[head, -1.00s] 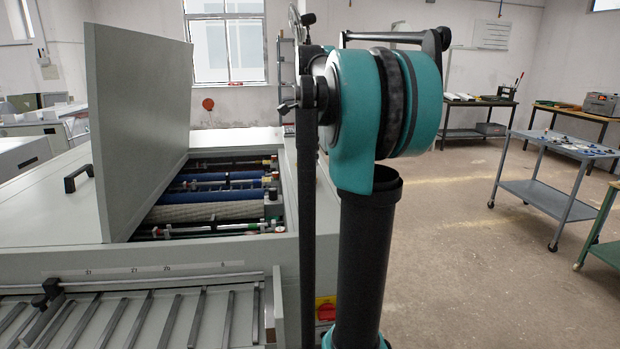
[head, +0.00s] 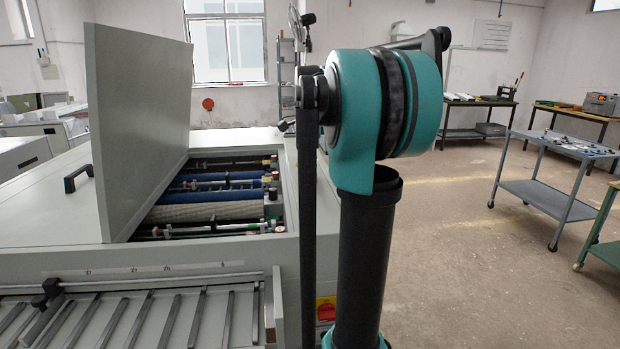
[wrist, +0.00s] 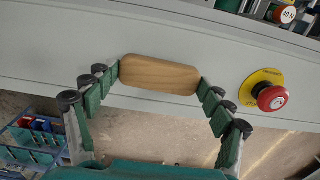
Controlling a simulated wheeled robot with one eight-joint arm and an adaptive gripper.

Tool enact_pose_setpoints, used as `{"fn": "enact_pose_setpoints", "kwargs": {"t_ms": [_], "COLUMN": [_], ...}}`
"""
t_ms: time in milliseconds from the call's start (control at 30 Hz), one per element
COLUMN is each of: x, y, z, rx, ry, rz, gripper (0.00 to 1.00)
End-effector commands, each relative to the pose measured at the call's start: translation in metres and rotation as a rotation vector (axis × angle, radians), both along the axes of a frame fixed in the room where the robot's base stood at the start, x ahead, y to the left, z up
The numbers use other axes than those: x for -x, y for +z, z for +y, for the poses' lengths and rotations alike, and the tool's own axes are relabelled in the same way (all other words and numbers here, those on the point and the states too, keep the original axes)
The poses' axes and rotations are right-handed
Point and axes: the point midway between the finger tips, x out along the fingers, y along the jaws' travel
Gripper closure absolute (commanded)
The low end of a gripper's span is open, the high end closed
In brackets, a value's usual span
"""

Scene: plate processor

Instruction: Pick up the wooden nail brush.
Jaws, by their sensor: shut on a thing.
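The wooden nail brush (wrist: 158,75) shows in the wrist view as a light brown, rounded block. It lies crosswise between the green padded fingers of my gripper (wrist: 159,83), with one end against each fingertip. My gripper is shut on it. The brush appears in front of the grey machine's side, and its bristles cannot be seen from here. In the head view the brush and my gripper cannot be made out; my own arm covers the middle of the picture.
A red emergency stop button (wrist: 272,98) is right of the brush. A blue crate (wrist: 38,140) is low at the left. The grey plate processor (head: 235,255) has a raised lid (head: 140,130) and exposed rollers. A blue-grey cart (head: 560,200) stands right, with open floor between.

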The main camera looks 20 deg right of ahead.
Motion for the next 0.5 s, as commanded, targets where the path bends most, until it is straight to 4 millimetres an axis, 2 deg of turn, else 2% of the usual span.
{"fn": "enact_pose_setpoints", "kwargs": {"t_ms": [300,500], "x": [0.000,0.000], "y": [0.003,0.022], "z": [0.000,0.000], "rx": [0.000,0.000], "ry": [0.000,0.000], "rz": [0.000,0.000], "gripper": [0.47,0.47]}}
